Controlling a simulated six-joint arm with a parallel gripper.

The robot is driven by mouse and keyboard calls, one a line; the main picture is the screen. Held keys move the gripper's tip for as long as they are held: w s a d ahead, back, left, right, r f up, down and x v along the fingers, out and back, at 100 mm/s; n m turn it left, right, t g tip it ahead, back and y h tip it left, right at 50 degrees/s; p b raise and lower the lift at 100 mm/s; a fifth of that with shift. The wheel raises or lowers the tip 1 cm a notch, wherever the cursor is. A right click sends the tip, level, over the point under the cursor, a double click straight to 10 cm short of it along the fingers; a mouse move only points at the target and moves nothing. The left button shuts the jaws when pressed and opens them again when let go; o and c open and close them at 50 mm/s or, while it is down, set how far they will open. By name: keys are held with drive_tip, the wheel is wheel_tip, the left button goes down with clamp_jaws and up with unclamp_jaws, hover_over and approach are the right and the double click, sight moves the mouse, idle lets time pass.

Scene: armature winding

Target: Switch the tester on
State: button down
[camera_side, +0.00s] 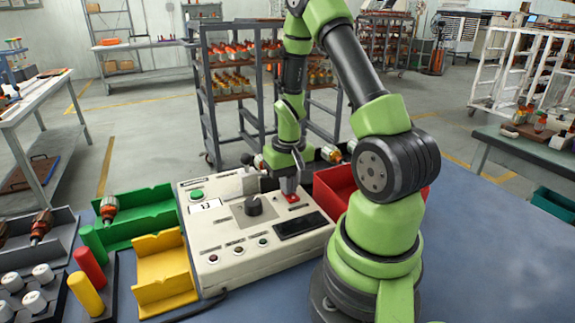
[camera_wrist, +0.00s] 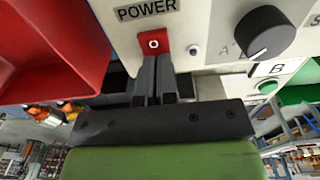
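The tester (camera_side: 225,250) is a cream box on the blue bench, with a black knob (camera_side: 253,205), a green button (camera_side: 196,194) and a dark display (camera_side: 300,225). Its red power switch (camera_wrist: 154,43) is marked "O", beside the label POWER. In the side view the red switch (camera_side: 292,198) is partly covered by my gripper (camera_side: 289,186), which points down at it. In the wrist view my gripper (camera_wrist: 156,66) has its two fingers together, empty, with the tips at the lower edge of the switch. I cannot tell whether they touch it.
A red bin (camera_side: 335,188) stands right of the tester, close to my arm. A green tray (camera_side: 135,212) and a yellow tray (camera_side: 163,270) stand to its left, near coloured cylinders (camera_side: 88,268). Armatures (camera_side: 331,154) lie behind. The bench at front right is clear.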

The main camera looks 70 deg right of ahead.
wheel_tip(320, 180, up, 14)
idle(0.5)
drive_tip(key=shift+a, duration=0.1)
drive_tip(key=shift+s+a+r+t+h, duration=0.1)
drive_tip(key=shift+s+a+t+h, duration=0.15)
drive_tip(key=shift+s+t+h, duration=0.2)
drive_tip(key=f, duration=0.9)
drive_tip(key=w+d+f, duration=0.1)
drive_tip(key=f, duration=0.4)
drive_tip(key=shift+w+d, duration=0.1)
